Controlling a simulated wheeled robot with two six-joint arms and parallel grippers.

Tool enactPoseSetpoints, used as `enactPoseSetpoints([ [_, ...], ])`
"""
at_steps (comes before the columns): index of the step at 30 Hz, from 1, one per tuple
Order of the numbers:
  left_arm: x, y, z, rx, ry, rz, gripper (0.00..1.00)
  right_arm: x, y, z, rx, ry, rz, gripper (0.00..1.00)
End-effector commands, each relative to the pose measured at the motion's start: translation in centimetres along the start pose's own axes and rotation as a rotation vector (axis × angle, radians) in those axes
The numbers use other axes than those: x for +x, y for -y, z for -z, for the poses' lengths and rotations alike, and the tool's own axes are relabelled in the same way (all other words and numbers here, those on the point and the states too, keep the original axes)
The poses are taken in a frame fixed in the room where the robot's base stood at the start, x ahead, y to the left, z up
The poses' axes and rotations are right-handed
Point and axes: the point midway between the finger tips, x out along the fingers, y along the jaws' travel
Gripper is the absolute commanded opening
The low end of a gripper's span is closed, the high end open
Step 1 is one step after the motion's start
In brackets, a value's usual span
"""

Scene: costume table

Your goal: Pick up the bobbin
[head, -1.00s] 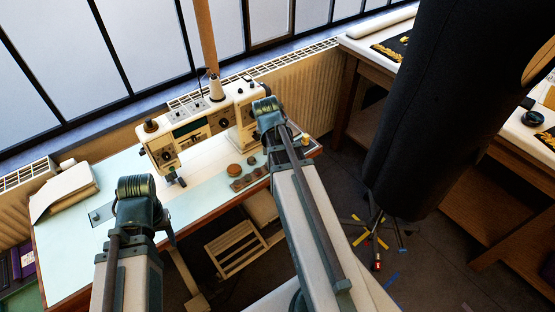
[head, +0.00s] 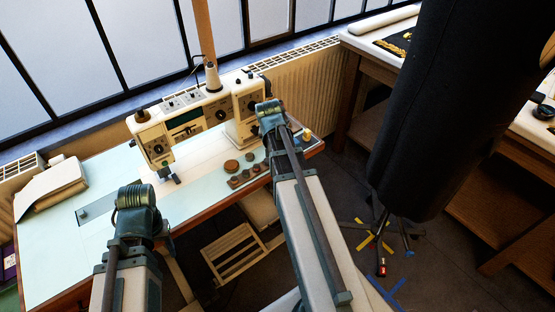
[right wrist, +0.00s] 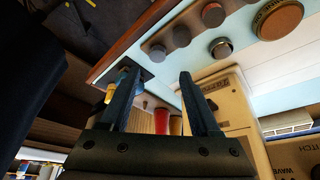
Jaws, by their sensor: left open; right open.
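A small grey metal bobbin (head: 250,157) lies alone on the pale table top, right of a brown round tin and behind a row of small dark discs. It also shows in the right wrist view (right wrist: 220,47), near the top. My right gripper (right wrist: 158,75) is open, with nothing between its fingers; it is apart from the bobbin, which lies up and right of the fingertips in that view. In the head view the right arm reaches to the table's right end, its fingers hidden. My left gripper (head: 138,215) is open over the table's front edge, its fingertips mostly hidden.
A cream sewing machine (head: 190,120) stands behind the bobbin. The brown tin (head: 232,165) and row of discs (head: 245,174) are close by. A yellow spool (head: 306,135) stands at the right end. A dark hanging bag-like form (head: 425,110) stands at right.

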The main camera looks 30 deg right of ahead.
Motion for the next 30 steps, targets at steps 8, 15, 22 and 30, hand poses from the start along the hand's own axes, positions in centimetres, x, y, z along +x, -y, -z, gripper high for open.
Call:
enactPoseSetpoints([
  [8,1.9,-0.2,0.1,0.0,0.0,0.0,0.55,2.0,-0.3,-0.3,0.001,0.0,0.0,0.63],
  [15,4.8,-0.5,0.3,0.0,0.0,0.0,0.55,5.0,-0.5,-0.5,0.001,0.0,0.0,0.63],
  [22,4.8,-0.5,0.3,0.001,0.0,0.0,0.55,5.1,-0.5,-0.4,0.0,0.0,0.0,0.63],
  [30,4.8,-0.5,0.3,0.001,0.0,0.0,0.55,5.1,-0.5,-0.4,0.0,0.0,0.0,0.31],
])
